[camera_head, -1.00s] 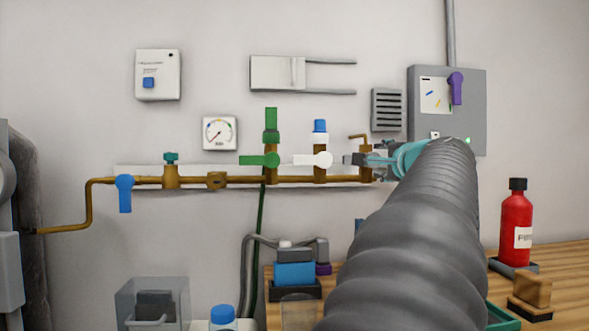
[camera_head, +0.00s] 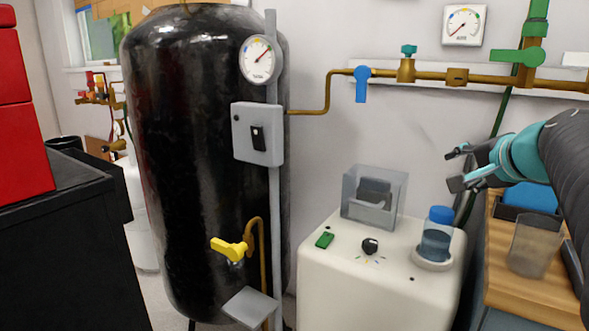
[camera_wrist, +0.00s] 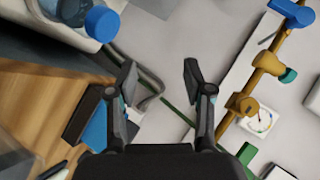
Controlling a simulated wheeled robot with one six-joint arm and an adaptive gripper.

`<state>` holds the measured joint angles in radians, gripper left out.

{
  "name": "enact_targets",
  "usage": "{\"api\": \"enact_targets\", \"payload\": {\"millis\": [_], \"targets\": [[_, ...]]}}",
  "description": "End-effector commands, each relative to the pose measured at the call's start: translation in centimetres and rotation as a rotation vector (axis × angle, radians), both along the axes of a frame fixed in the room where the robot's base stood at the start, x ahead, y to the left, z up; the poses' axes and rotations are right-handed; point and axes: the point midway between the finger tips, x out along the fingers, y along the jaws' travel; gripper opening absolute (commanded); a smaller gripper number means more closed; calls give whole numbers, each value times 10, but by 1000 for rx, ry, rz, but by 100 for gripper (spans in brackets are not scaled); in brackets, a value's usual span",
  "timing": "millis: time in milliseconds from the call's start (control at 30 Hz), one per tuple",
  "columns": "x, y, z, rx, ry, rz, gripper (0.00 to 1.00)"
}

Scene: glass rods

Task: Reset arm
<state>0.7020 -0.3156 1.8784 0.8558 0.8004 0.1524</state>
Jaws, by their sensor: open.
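My gripper (camera_head: 458,168) is open and empty at the right of the head view, in front of the wall. It is above and to the right of the blue-capped bottle (camera_head: 437,237), and left of the green valve (camera_head: 518,56). In the wrist view my gripper (camera_wrist: 158,85) has its two fingers spread apart with nothing between them. Wall, a grey hose and a dark green cable show behind them.
A white cabinet (camera_head: 375,290) carries a clear box (camera_head: 375,197). A large black tank (camera_head: 200,150) stands left, with a yellow-handled tap (camera_head: 229,249). A wooden bench (camera_head: 520,293) holds a clear beaker (camera_head: 535,246). A brass pipe (camera_head: 430,75) runs along the wall.

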Motion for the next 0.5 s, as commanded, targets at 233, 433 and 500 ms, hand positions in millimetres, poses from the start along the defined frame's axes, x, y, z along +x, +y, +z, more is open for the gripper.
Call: {"api": "enact_targets", "payload": {"millis": [233, 433, 500], "targets": [[-22, 125, -88, -189, 207, 353, 51], [-91, 190, -156, -443, 375, 624, 51], [-119, 200, -177, -546, 425, 703, 51]]}}
